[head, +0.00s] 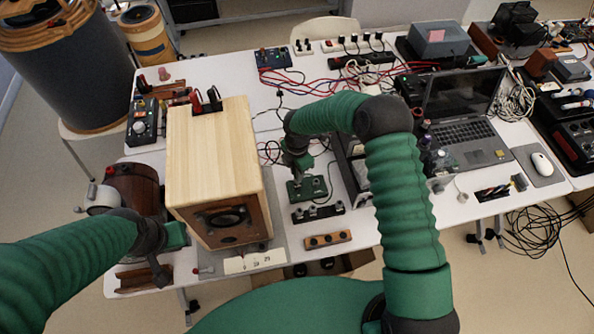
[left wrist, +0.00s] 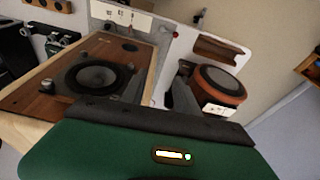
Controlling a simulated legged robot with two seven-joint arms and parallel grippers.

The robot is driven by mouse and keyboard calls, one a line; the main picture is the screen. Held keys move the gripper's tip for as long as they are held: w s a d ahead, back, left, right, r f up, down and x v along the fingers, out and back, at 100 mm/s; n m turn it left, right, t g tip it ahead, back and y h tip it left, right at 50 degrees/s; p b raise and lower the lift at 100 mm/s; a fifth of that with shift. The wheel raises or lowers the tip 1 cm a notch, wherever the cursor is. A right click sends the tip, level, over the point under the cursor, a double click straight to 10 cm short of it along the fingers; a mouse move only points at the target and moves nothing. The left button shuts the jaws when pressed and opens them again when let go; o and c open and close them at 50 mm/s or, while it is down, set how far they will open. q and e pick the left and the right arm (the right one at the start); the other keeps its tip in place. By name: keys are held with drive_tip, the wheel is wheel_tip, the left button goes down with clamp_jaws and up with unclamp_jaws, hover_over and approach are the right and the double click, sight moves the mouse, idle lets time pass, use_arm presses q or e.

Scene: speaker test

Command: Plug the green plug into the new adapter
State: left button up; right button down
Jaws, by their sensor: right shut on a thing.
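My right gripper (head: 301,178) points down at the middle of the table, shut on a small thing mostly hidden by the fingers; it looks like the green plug. Right under it lies a dark green block (head: 318,188); I cannot tell whether they touch. In front of the block are a dark strip with several round parts (head: 318,211) and a wooden strip with dark holes (head: 328,239). I cannot tell which is the new adapter. My left gripper (head: 168,254) is beside the speaker's front left corner, its fingers apart; they also show in the left wrist view (left wrist: 158,98).
The wooden speaker (head: 213,150) stands left of my right gripper, its driver visible in the left wrist view (left wrist: 95,76). A dark device (head: 350,165) is close on the right. A laptop (head: 463,125) and red cables (head: 325,85) lie farther off.

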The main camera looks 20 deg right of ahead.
drive_tip(key=shift+f, duration=0.45)
drive_tip(key=c, duration=1.3)
unclamp_jaws()
drive_tip(key=shift+r, duration=0.1)
drive_tip(key=shift+r+p, duration=2.65)
drive_tip(key=shift+r, duration=1.15)
drive_tip(key=s+d+r+m+t+b, duration=0.1)
drive_tip(key=s+r+m+b, duration=0.1)
drive_tip(key=s+m, duration=0.5)
drive_tip(key=s+d+r+m+b, duration=0.2)
drive_tip(key=s+r+m, duration=0.2)
drive_tip(key=s+m, duration=0.3)
drive_tip(key=s+d+r+m+t+b, duration=0.1)
drive_tip(key=s+d+r+m+b, duration=0.1)
drive_tip(key=s+r+m, duration=0.2)
drive_tip(key=shift+s+m+t, duration=0.3)
drive_tip(key=shift+s+m, duration=1.2)
drive_tip(key=shift+m, duration=0.4)
